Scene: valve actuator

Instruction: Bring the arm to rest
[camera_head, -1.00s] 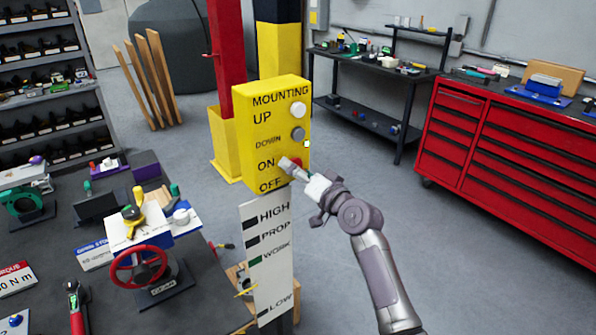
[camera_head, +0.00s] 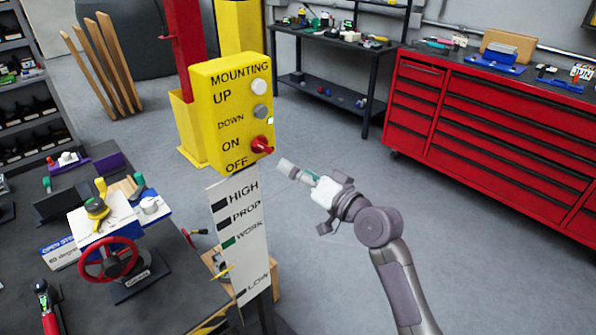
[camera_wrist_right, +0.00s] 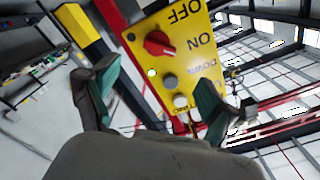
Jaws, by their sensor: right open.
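A yellow control box (camera_head: 205,115) stands left of centre in the head view, marked MOUNTING, UP, DOWN, ON and OFF. Its red rotary switch (camera_head: 261,145) sits beside the ON and OFF labels, above two round buttons in the upside-down right wrist view (camera_wrist_right: 158,43). My right gripper (camera_head: 283,166) is just right of and below the switch, apart from it. In the right wrist view its two fingers (camera_wrist_right: 160,95) are spread with nothing between them. My left gripper is not in view.
A white level sign (camera_head: 238,262) hangs under the box. A table with a red handwheel (camera_head: 108,260) is at lower left. A red tool cabinet (camera_head: 480,125) and a dark workbench (camera_head: 335,45) stand at the back right. The grey floor on the right is clear.

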